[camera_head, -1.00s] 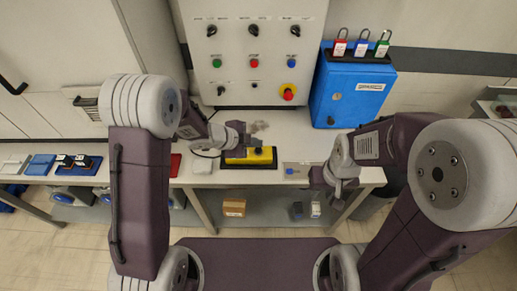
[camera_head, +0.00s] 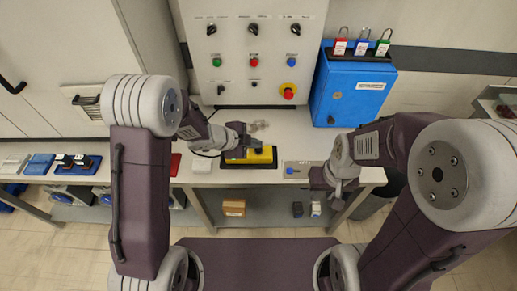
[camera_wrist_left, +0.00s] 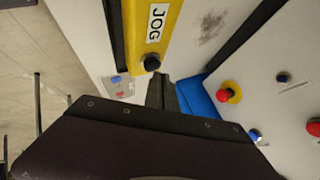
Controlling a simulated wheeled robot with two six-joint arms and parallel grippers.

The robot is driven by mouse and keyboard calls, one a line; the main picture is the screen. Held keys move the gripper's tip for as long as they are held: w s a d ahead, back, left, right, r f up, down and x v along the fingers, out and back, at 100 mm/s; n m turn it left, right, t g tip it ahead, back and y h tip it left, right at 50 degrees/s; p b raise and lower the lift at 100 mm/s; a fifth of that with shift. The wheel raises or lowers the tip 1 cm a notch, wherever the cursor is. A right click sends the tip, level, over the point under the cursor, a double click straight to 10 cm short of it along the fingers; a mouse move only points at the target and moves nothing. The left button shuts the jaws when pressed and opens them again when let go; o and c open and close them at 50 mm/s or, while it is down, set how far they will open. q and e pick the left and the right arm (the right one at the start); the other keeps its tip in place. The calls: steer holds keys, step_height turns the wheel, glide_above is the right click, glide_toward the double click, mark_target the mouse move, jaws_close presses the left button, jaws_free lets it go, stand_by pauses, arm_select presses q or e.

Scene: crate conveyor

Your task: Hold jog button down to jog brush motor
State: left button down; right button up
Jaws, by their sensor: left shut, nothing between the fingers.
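The yellow jog box (camera_head: 262,158) sits on a black base on the bench, partly hidden under my left gripper in the head view. In the left wrist view the yellow box (camera_wrist_left: 178,22) shows a white JOG label (camera_wrist_left: 157,23) and a black round button (camera_wrist_left: 152,62) near its end. My left gripper (camera_head: 256,146) is shut and empty over the box. In the left wrist view its fingertips (camera_wrist_left: 160,80) are close beside the button; I cannot tell whether they touch it. My right gripper (camera_head: 335,188) hangs at the bench's front right; its jaws are unclear.
A control panel (camera_head: 275,75) with knobs, coloured buttons and a red emergency stop (camera_head: 288,91) stands behind the bench. A blue lockbox (camera_head: 350,92) with padlocks on top is at its right. A small grey plate (camera_head: 298,170) lies right of the jog box.

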mark_target(256, 150)
arm_select(q)
steer(key=shift+f+b, duration=0.3)
steer(key=shift+f, duration=0.2)
stand_by(0.6)
steer(key=shift+r, duration=0.15)
stand_by(2.4)
steer(key=shift+r+p, duration=0.75)
steer(key=shift+p, duration=0.25)
steer(key=shift+r, duration=0.1)
step_height(256, 150, up, 5)
steer(key=p, duration=0.5)
